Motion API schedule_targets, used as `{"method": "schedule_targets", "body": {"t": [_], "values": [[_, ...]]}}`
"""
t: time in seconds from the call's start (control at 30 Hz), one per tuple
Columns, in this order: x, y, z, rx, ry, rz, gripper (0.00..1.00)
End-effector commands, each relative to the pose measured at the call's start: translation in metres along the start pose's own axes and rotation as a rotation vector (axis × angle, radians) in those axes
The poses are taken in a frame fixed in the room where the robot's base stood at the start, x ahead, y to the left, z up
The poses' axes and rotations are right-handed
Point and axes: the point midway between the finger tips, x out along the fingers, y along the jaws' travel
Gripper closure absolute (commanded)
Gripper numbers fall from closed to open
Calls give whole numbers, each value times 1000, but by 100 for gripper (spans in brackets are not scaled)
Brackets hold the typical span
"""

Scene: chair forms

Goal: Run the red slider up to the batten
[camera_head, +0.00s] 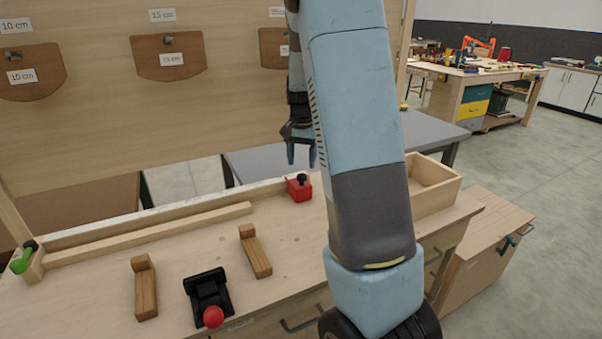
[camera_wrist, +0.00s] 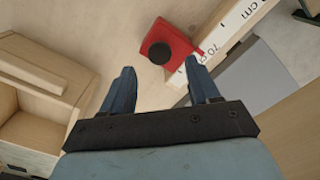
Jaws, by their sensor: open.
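The red slider (camera_head: 299,187), a red block with a black knob, sits at the right end of the long rail along the back of the bench. In the wrist view the red slider (camera_wrist: 183,42) lies just ahead of my fingertips, beside the white scale (camera_wrist: 240,22). The batten appears to be the long wooden strip (camera_head: 150,235) lying along the rail, left of the slider and apart from it. My gripper (camera_head: 301,158) hangs above the slider, open and empty; its two fingers (camera_wrist: 160,75) are spread in the wrist view.
A green clamp-like piece (camera_head: 21,260) is at the rail's left end. Two wooden blocks (camera_head: 145,287) (camera_head: 255,251) and a black fixture with a red ball (camera_head: 208,290) stand in front. An open wooden box (camera_head: 436,195) is at right. Bench between is clear.

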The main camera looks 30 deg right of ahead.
Motion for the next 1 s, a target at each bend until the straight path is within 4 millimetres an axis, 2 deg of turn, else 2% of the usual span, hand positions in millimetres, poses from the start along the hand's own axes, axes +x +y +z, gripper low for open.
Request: {"method": "schedule_targets", "body": {"t": [0.1,0.3,0.47,0.73,1.0], "values": [[20,0,0,0,-2,2,39],[42,0,-1,0,0,1,39],[49,1,0,0,0,0,39],[50,1,-1,0,1,0,39],[49,1,-1,1,0,0,64]]}}
